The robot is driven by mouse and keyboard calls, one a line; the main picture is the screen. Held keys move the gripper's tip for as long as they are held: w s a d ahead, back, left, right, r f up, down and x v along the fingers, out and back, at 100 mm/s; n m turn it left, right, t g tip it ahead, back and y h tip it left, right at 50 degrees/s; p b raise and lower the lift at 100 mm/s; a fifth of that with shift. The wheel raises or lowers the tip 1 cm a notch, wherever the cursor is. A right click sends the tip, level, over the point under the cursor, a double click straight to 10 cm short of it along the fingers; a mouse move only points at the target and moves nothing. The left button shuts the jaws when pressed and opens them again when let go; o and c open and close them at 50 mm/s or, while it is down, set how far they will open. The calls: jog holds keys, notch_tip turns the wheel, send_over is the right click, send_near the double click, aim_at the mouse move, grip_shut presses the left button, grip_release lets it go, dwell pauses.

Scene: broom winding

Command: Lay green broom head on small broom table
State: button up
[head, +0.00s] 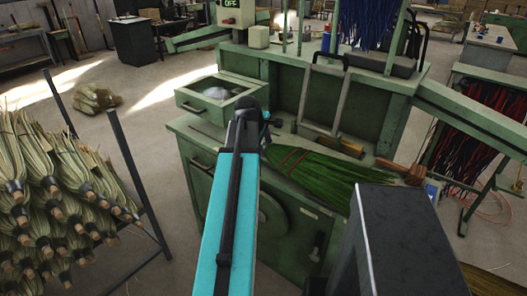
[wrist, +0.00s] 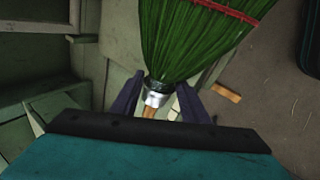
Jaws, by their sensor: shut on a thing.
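The green broom head (head: 325,172) has dark green bristles bound by red stitching. In the wrist view the broom head (wrist: 190,38) fans upward from a silver collar and a short wooden stub. My gripper (wrist: 157,105) is shut on this neck, one finger on each side. In the head view I cannot make out the fingertips. I cannot tell which table is the small broom table.
A green winding machine bench (head: 190,130) with an open drawer (head: 212,95) stands ahead. A rack of pale broom heads (head: 55,190) is at left. A table (head: 488,45) is at the far right. Red and blue bristles hang at right. Floor at left is partly clear.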

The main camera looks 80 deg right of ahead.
jog(key=w+a+f+n+t, duration=0.1)
jog(key=w+a, duration=0.3)
jog(key=w, duration=0.9)
jog(key=w+a+n, duration=0.1)
jog(key=w+a, duration=0.3)
jog(key=w, duration=0.8)
jog(key=w+a+n+t, duration=0.1)
jog(key=w+a+n, duration=0.2)
jog(key=w+a, duration=1.45)
jog(key=w+a+f, duration=0.1)
jog(key=w+a, duration=0.9)
jog(key=w+a+n+t, duration=0.1)
jog(key=w+a+n, duration=0.1)
jog(key=a, duration=1.5)
jog(key=w+a+n+t, duration=0.1)
jog(key=w+a, duration=0.3)
jog(key=a, duration=1.4)
jog(key=shift+w+a+f+n+t, duration=0.15)
jog(key=shift+w+f+n+t, duration=0.2)
jog(key=shift+n, duration=0.25)
